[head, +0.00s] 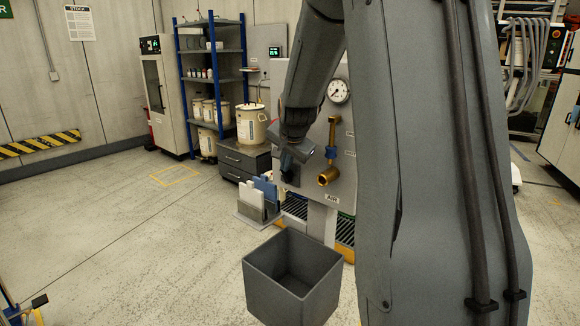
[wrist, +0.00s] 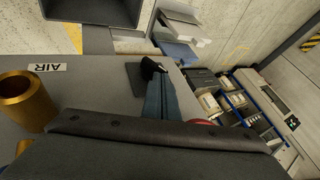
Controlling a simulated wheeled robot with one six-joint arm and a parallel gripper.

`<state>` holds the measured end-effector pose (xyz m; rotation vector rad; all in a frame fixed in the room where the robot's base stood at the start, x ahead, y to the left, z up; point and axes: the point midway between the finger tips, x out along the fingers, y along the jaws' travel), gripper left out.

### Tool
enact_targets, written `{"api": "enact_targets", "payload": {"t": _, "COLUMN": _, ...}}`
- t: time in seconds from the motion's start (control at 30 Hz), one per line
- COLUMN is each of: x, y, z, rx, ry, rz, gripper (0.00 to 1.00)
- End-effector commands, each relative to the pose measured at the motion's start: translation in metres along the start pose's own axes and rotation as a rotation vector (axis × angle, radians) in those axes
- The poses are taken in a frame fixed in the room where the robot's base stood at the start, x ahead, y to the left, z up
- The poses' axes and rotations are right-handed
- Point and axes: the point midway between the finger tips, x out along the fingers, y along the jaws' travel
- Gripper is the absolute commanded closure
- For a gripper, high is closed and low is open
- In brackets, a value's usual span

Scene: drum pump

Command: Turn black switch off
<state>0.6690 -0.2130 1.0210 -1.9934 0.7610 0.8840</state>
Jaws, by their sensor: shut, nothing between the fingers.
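The black switch (wrist: 151,66) is a small black lever with a pale glint, beside a dark square plate on the grey panel (wrist: 100,92). In the wrist view my gripper (wrist: 160,80) is shut and empty, its blue-grey fingertips right at the switch. I cannot tell whether they touch it. In the head view my gripper (head: 287,168) is in front of the left part of the panel (head: 345,178), below my arm. The switch is mostly hidden there by the gripper, and its position is not clear.
A brass fitting with a blue handle (head: 331,152) sticks out right of my gripper, below a round gauge (head: 339,91). A grey open bin (head: 268,293) stands in front on the floor. A drawer cabinet (head: 240,160) and shelves (head: 211,49) stand behind left.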

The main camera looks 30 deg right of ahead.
Motion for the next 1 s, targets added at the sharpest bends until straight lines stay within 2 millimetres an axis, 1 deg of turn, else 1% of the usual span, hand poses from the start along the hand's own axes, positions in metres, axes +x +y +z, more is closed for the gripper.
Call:
{"api": "enact_targets", "payload": {"t": 0.33, "x": 0.000, "y": 0.003, "z": 0.000, "rx": 0.003, "ry": -0.002, "rz": 0.005, "gripper": 1.00}}
{"api": "enact_targets", "payload": {"t": 0.7, "x": -0.012, "y": -0.004, "z": -0.006, "rx": 0.001, "ry": -0.002, "rz": 0.004, "gripper": 1.00}}
{"api": "enact_targets", "payload": {"t": 1.0, "x": -0.012, "y": -0.004, "z": -0.006, "rx": 0.001, "ry": -0.002, "rz": 0.004, "gripper": 1.00}}
